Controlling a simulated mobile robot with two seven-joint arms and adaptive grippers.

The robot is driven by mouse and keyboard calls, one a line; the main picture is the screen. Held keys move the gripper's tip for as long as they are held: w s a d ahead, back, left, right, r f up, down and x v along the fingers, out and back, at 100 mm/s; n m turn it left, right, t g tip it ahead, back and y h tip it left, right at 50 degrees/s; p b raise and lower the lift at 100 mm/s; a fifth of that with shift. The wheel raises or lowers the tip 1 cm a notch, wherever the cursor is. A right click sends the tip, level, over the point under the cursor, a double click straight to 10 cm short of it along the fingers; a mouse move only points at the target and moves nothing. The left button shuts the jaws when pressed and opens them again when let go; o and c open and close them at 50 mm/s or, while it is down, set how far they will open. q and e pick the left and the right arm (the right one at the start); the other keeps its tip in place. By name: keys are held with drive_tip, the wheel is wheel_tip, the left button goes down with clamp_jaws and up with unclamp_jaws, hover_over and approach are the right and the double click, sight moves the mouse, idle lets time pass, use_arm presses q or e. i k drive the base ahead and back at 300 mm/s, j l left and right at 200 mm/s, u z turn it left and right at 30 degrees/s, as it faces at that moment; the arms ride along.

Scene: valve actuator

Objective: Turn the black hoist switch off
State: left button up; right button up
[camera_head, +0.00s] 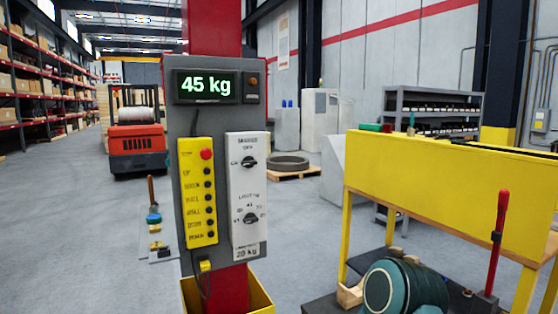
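A grey panel on a red column carries a white switch box (246,185) on its right side. The box has an upper black rotary switch (249,162) and a lower black rotary switch (250,218). The upper label includes what looks like "OFF"; the other lettering is too small to read surely. The upper knob's pointer seems roughly level; I cannot tell its exact setting. Left of the box is a yellow pendant (199,192) with a red button (206,154) on top and several dark buttons below. Neither of my grippers is in view.
A display (207,86) above reads 45 kg. A yellow bin (262,300) surrounds the column's foot. To the right stand a teal rounded machine (405,285), a red lever (498,230) and a yellow bench (450,185). A forklift (137,145) is behind left; grey floor lies open at left.

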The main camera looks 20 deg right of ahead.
sight(249, 162)
drive_tip(key=i+j+z, duration=0.25)
drive_tip(key=i+z, duration=0.2)
drive_tip(key=i+j+z, duration=0.3)
drive_tip(key=z, duration=0.2)
